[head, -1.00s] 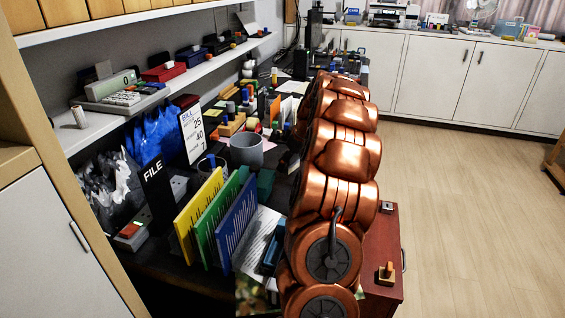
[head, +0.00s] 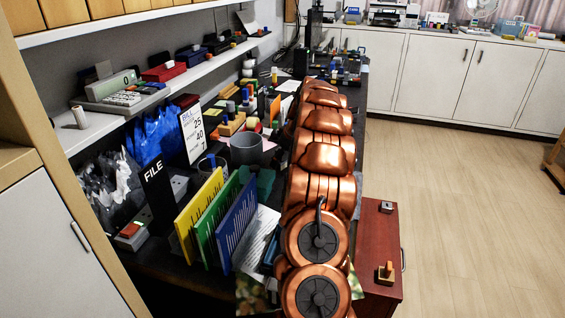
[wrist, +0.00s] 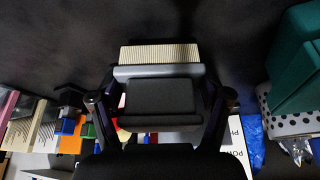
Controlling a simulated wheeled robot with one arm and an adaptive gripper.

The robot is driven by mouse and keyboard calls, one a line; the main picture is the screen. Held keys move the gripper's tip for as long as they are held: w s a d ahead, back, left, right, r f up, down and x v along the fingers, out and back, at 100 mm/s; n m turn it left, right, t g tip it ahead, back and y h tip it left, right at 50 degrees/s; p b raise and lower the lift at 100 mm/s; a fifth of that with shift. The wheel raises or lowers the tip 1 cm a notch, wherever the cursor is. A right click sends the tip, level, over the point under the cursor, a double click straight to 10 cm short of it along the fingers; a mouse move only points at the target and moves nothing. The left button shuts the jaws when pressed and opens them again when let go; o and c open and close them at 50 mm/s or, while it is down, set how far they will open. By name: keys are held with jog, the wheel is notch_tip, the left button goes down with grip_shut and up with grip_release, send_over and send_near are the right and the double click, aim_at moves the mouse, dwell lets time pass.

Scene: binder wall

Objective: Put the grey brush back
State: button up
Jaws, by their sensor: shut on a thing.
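The grey brush (wrist: 158,71) is in my gripper (wrist: 160,95) in the wrist view. It has a grey body and a strip of pale bristles (wrist: 160,54) at the far edge. The two fingers stand on either side of it and are shut on it. A dark block-like part shows between the fingers; I cannot tell whether it belongs to the brush. Dark surface shows beyond the bristles. In the head view my copper arm hides the gripper and the brush. The brush's place cannot be made out.
In the head view, yellow (head: 200,215), green (head: 219,222) and blue (head: 237,222) upright files stand left of my arm. A grey cup (head: 246,150) and many small items crowd the desk. A red cabinet (head: 377,240) is at right. The floor (head: 460,200) is clear.

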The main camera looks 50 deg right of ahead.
jog(key=shift+f, duration=0.7)
jog(key=shift+f, duration=0.2)
jog(key=o, duration=1.1)
jog(key=v, duration=1.2)
jog(key=shift+r, duration=0.2)
